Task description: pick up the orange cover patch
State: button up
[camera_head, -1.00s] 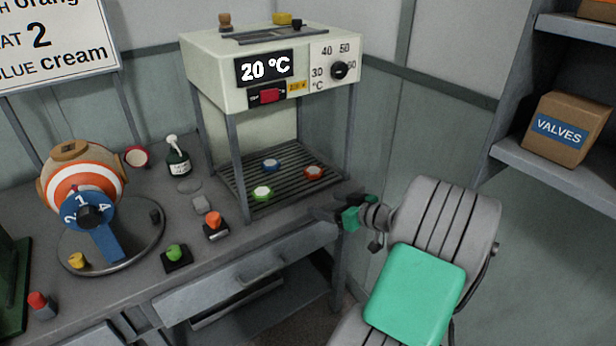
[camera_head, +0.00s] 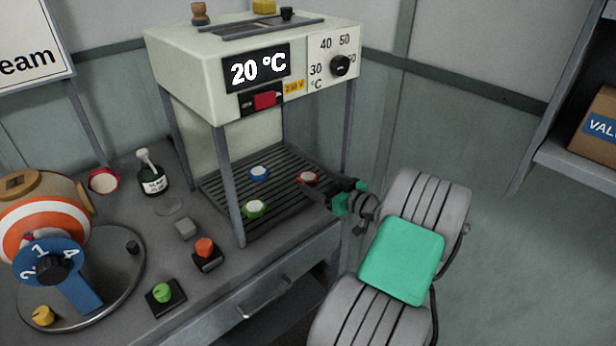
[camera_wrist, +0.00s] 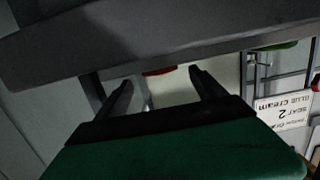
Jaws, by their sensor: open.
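The orange patch (camera_head: 308,178), a small orange-red disc with a pale top, lies on the right side of the slatted rack under the press. My gripper (camera_head: 318,192) comes in from the right, at the rack's right edge, with its dark fingers close to the patch. I cannot tell whether they touch it. In the wrist view my gripper (camera_wrist: 160,86) has its two fingers spread apart, with nothing clearly between them. A red sliver beyond the fingers there may be the patch, mostly hidden behind a grey edge.
A blue disc (camera_head: 259,173) and a green disc (camera_head: 255,209) lie on the same slatted rack (camera_head: 285,200). The press (camera_head: 220,75) stands above on grey posts, one near my gripper. Buttons, a bottle (camera_head: 151,176) and a striped ball (camera_head: 45,225) are on the left.

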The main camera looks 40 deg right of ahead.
aim_at(307, 176)
jog(key=w, duration=0.4)
jog(key=shift+a+f, duration=0.2)
jog(key=shift+f, duration=0.15)
jog(key=shift+c, duration=0.6)
jog(key=shift+s+d, duration=0.1)
jog(key=c, duration=1.3)
